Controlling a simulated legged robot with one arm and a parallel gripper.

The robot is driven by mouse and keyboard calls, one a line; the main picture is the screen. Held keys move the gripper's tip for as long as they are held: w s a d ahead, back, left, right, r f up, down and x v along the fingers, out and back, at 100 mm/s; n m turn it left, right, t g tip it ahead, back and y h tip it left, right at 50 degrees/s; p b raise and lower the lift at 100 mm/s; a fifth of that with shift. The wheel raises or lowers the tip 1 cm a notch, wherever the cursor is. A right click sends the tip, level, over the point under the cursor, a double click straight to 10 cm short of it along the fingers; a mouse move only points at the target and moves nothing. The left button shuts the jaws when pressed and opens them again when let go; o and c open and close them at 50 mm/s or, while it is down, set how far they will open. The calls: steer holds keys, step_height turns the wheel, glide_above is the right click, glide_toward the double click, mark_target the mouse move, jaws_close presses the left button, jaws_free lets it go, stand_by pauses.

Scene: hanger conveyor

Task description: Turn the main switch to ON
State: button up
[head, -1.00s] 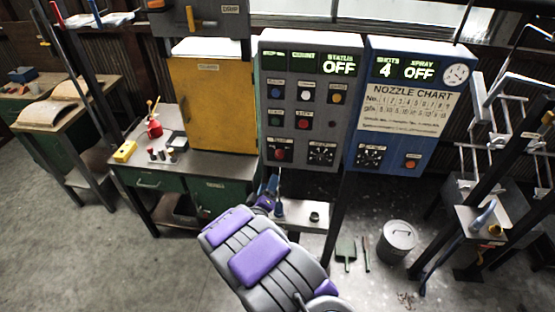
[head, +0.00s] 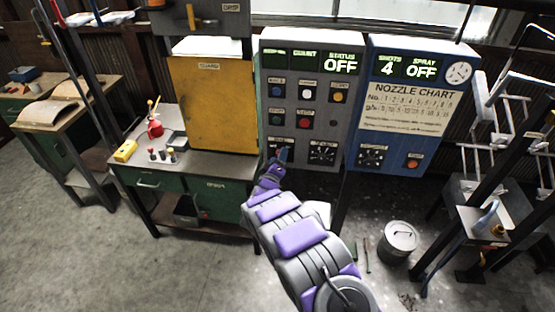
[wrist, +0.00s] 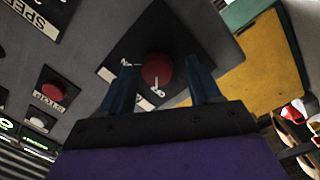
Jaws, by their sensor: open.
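The main switch (wrist: 156,68) is a round red knob with a white pointer mark on a dark square plate. In the wrist view it sits between the two blue fingers of my open gripper (wrist: 161,80); I cannot tell whether they touch it. In the head view my gripper (head: 278,158) is at the lower left of the grey control panel (head: 326,105) and hides most of the switch. The panel's status display (head: 341,65) reads OFF.
Several coloured buttons and a black dial (head: 321,153) are on the grey panel. A blue panel (head: 435,70) with a nozzle chart stands at its right. A yellow cabinet door (head: 212,105) and a bench (head: 140,170) are at the left.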

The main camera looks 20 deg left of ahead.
steer(key=shift+w, duration=0.1)
steer(key=c, duration=1)
steer(key=shift+d+m+g+y, duration=0.1)
steer(key=shift+m+g+y, duration=0.25)
steer(key=shift+m, duration=3.85)
steer(key=shift+d+m+g+y, duration=0.1)
steer(key=shift+m+g+y, duration=0.25)
steer(key=shift+m, duration=3.85)
